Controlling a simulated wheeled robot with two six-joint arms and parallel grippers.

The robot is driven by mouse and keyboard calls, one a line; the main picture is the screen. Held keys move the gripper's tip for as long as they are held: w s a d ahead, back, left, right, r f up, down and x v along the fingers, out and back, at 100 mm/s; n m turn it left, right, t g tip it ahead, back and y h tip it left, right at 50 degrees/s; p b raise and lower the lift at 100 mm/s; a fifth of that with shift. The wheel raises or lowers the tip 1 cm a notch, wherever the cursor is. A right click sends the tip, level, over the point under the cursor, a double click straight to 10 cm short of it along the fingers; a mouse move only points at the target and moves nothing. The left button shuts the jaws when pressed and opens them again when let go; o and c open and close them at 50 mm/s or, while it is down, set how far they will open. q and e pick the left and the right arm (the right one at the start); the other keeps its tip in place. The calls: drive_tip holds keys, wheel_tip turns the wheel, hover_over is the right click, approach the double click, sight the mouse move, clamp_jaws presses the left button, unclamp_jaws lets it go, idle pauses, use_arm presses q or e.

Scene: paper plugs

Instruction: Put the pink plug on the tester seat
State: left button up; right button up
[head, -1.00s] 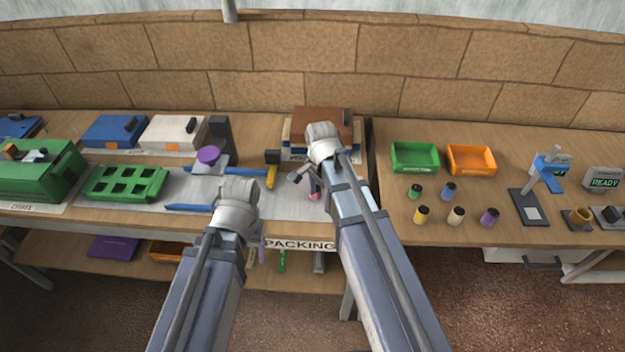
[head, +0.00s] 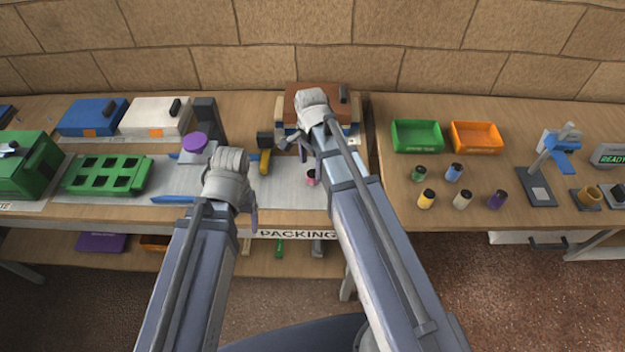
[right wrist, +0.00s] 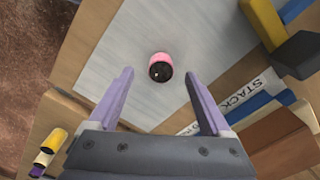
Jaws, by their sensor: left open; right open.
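The pink plug (head: 310,178) stands on the grey mat at the packing table, just below my right gripper in the head view. In the right wrist view the pink plug (right wrist: 160,67) has a dark top and shows between the fingertips, with clear gaps on both sides. My right gripper (right wrist: 158,76) is open and empty; it also shows in the head view (head: 300,153). My left gripper (head: 252,216) is at the table's front edge, its fingers mostly hidden. On the right table a tester-like stand (head: 538,188) has a blue head and a pale square on its base; I cannot tell which part is the seat.
A yellow-and-black tool (head: 265,154) lies left of the plug. A stack of boxes (head: 318,100) stands behind it. Several plugs (head: 426,200) stand on the right table before green (head: 416,136) and orange (head: 476,137) trays. A green block with holes (head: 106,174) is at left.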

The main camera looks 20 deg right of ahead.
sight(313, 173)
drive_tip(key=shift+w+d+f+b, duration=0.1)
drive_tip(key=shift+d+f+b, duration=0.05)
drive_tip(key=shift+f+b, duration=1.25)
drive_tip(key=shift+w+d+f+b, duration=0.1)
drive_tip(key=shift+d+f+b, duration=0.05)
drive_tip(key=shift+f+b, duration=1.2)
clamp_jaws()
